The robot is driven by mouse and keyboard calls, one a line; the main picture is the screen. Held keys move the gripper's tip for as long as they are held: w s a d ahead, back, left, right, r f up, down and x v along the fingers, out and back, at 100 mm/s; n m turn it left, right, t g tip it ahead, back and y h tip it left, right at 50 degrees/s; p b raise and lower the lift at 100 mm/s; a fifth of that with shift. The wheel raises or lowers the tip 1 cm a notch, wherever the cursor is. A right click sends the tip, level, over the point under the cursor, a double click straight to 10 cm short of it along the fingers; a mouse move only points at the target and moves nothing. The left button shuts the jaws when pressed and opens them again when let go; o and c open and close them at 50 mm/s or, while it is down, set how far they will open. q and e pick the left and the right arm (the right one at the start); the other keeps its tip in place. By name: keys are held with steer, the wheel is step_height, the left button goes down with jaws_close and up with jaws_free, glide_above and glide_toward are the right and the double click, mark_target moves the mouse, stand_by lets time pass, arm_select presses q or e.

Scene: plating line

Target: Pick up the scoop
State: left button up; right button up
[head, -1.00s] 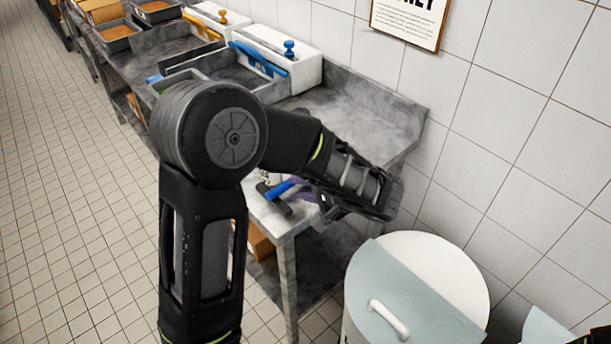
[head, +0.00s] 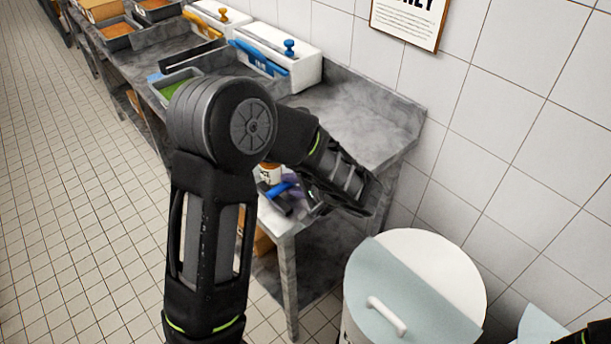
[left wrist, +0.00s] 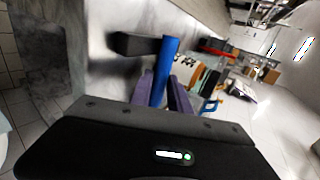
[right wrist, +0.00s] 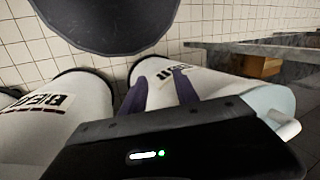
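The scoop lies at the near corner of the steel table, with a blue handle (head: 279,188) and a dark head (head: 273,203). In the left wrist view the blue handle (left wrist: 165,70) runs between the purple fingers of my left gripper (left wrist: 161,84). The fingers are close together and appear to touch the handle's sides. In the head view my left gripper (head: 298,187) is partly hidden by its own arm. My right gripper (right wrist: 161,85) is open and empty, with its two purple fingers apart in front of white bins.
A labelled container (head: 270,173) stands just behind the scoop. A white bin (head: 455,265) with a pale lid stands right of the table. Food trays (head: 118,33) and white boxes (head: 300,68) occupy the back. The back right tabletop (head: 365,115) is clear.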

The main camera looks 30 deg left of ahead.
arm_select(q)
jaws_close()
stand_by(1.2)
